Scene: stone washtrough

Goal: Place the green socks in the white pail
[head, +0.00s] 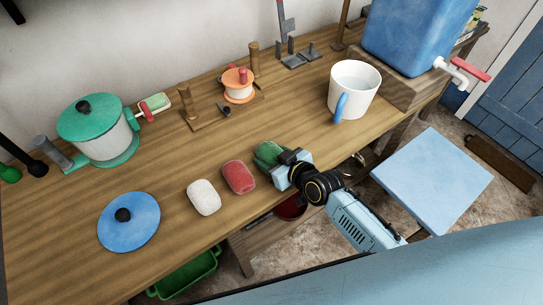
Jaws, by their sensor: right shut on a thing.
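The green socks (268,152) are a rounded green bundle at the front middle of the wooden bench. My right gripper (287,163) is shut on their right end, low over the bench; I cannot tell whether they touch the top. The white pail (348,104) stands upright to the right and farther back, with a blue handle on its front. The right gripper is apart from the pail. My left gripper is not in view.
A red bundle (239,177) and a white bundle (204,198) lie left of the green socks. A blue tank (415,38) with a tap stands right of the pail.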

